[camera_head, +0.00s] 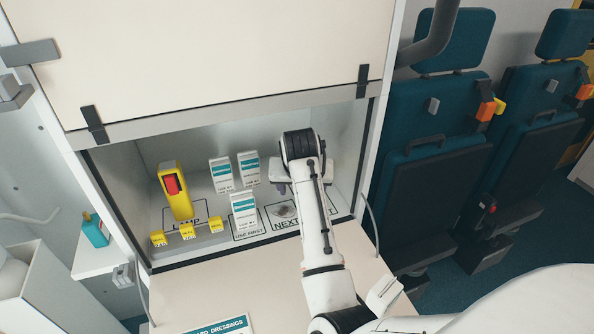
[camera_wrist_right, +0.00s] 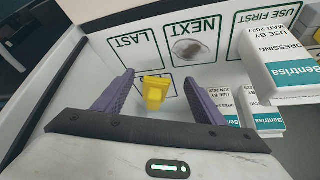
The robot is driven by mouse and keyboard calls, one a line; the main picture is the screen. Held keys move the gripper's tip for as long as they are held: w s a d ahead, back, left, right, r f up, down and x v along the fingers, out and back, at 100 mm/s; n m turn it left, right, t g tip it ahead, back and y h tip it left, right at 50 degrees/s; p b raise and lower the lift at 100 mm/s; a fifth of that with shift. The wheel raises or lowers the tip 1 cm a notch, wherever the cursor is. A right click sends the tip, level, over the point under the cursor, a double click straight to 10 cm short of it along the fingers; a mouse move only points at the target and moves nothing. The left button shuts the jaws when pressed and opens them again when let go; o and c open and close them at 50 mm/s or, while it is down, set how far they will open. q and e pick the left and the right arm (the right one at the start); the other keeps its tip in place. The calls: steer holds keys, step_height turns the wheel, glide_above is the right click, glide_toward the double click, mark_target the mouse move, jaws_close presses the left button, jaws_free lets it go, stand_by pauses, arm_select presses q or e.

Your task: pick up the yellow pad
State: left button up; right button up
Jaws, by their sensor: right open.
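The yellow pad (camera_wrist_right: 155,90) is a small block in the right wrist view. It lies between the two purple fingers of my right gripper (camera_wrist_right: 159,77), with clear space on both sides. The fingers are spread and hold nothing. Whether the pad is level with the fingertips or below them is hard to tell. In the head view my right gripper (camera_head: 282,187) reaches into the cabinet at its right side. My own wrist hides the pad and most of the fingers there. My left gripper is in neither view.
White-and-teal dressing packs (camera_head: 243,208) stand left of my gripper, close beside it in the right wrist view (camera_wrist_right: 285,75). A yellow lamp (camera_head: 176,190) and a bar with yellow clips (camera_head: 188,231) are further left. The cabinet's right wall (camera_head: 362,150) is near my arm.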

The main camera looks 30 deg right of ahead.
steer(key=w+d, duration=0.1)
steer(key=w, duration=0.1)
steer(key=w+d, duration=0.1)
steer(key=d, duration=0.1)
steer(key=shift+w+r, duration=0.1)
steer(key=shift+w, duration=0.25)
steer(key=shift+w+d, duration=0.7)
steer(key=shift+w, duration=0.2)
steer(key=shift+w+d, duration=0.7)
steer(key=shift+w, duration=0.3)
steer(key=shift+b+x, duration=0.4)
steer(key=shift+x, duration=0.75)
steer(key=shift+w+f, duration=0.1)
steer(key=shift+f, duration=0.2)
steer(key=c, duration=1.1)
